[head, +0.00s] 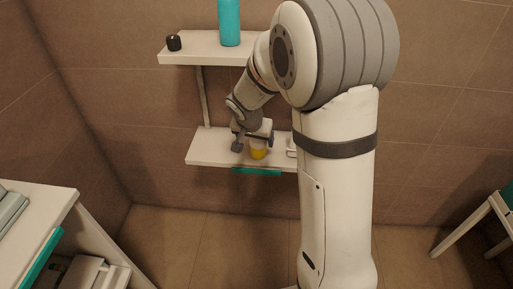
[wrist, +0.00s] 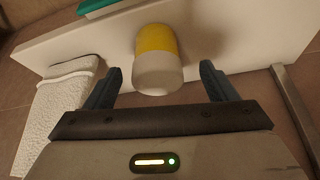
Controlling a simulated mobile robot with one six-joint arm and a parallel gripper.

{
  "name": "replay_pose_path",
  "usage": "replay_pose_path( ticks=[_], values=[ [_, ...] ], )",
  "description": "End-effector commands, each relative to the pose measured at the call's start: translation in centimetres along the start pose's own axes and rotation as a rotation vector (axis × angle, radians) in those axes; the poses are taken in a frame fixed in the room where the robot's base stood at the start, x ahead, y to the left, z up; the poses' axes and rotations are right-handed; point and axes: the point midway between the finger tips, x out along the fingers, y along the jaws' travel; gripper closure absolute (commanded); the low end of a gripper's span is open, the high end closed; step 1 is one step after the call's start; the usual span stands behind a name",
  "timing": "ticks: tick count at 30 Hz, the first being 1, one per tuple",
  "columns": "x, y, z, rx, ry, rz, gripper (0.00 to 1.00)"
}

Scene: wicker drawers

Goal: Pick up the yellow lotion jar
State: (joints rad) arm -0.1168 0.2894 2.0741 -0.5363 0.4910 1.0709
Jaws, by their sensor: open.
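The yellow lotion jar (head: 258,153) stands on the lower white shelf (head: 208,154) in the head view. It has a yellow body and a pale lid, and it also shows in the wrist view (wrist: 156,42), near the top centre. My gripper (head: 254,144) is open at the jar in the head view. In the wrist view my gripper (wrist: 160,82) has its fingers apart, with the jar's pale end between and just beyond the fingertips. I see a gap on both sides, wider on the right. The jar's contact with the fingers does not show.
A white textured item (wrist: 52,105) lies left of the jar in the wrist view. The upper shelf (head: 190,49) holds a black jar (head: 174,43) and a teal bottle (head: 229,22). A white cabinet (head: 40,205) stands at left, a stool (head: 480,215) at right.

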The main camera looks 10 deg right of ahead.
Motion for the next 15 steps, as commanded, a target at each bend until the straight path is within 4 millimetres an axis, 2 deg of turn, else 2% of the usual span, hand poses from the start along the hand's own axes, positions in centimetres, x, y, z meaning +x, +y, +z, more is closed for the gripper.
replay_pose_path(
  ticks=[9, 15],
  values=[
    [4.4, 0.3, -0.1, -0.001, -0.001, 0.001, 0.21],
    [4.8, 0.3, -0.2, -0.001, 0.0, -0.001, 0.21]
  ],
)
